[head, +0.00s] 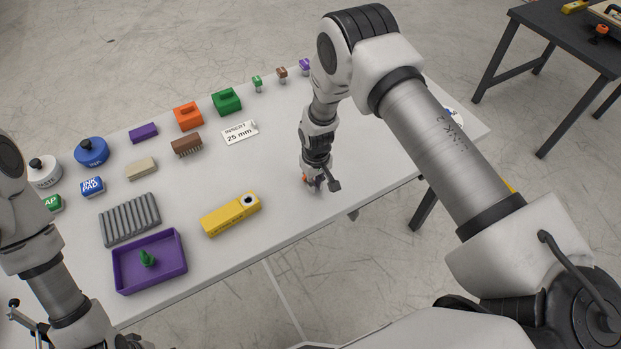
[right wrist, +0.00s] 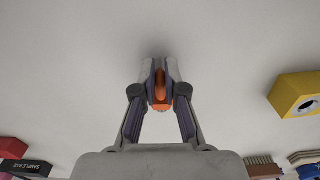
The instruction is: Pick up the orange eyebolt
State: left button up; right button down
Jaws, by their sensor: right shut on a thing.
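The orange eyebolt (right wrist: 160,90) is between the fingers of my right gripper (right wrist: 160,75), which are shut on it. In the head view my right gripper (head: 312,184) points down close to the white table top, right of the yellow block. Only a small bit of the orange eyebolt (head: 305,178) shows there, the rest hidden by the fingers. I cannot tell whether it touches the table. My left arm comes in at the left edge, and its gripper is not in view.
The yellow block (head: 231,215) lies left of the right gripper. A purple tray (head: 178,272) holds a green piece (head: 147,259). A grey ribbed rack (head: 130,219) stands behind the tray. Several small blocks line the back. The table (head: 370,150) is clear around the gripper.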

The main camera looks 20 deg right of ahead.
jog(key=shift+r, duration=0.1)
notch_tip(320, 180, up, 8)
jog(key=p, duration=0.5)
dwell(0.6)
jog(key=shift+w, duration=0.1)
